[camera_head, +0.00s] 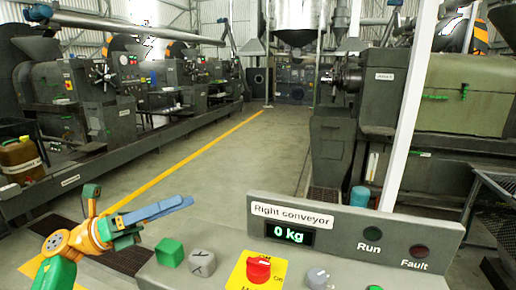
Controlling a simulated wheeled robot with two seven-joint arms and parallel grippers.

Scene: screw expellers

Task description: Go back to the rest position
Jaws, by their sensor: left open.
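My left gripper (187,202) shows at the lower left, at the end of my orange and green arm. Its blue fingers point to the right and slightly up, seen nearly side-on. They are open with nothing between them. The gripper is left of and above the near control panel (190,278), apart from its green cube-shaped button (169,252). My right gripper is not in view.
The panel carries a grey block (202,263), a red rotary switch (259,269) and a "Right conveyor" display (290,234) reading 0 kg. A white post (408,110) rises at its right. Machines line both sides; the aisle floor (240,150) between is clear.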

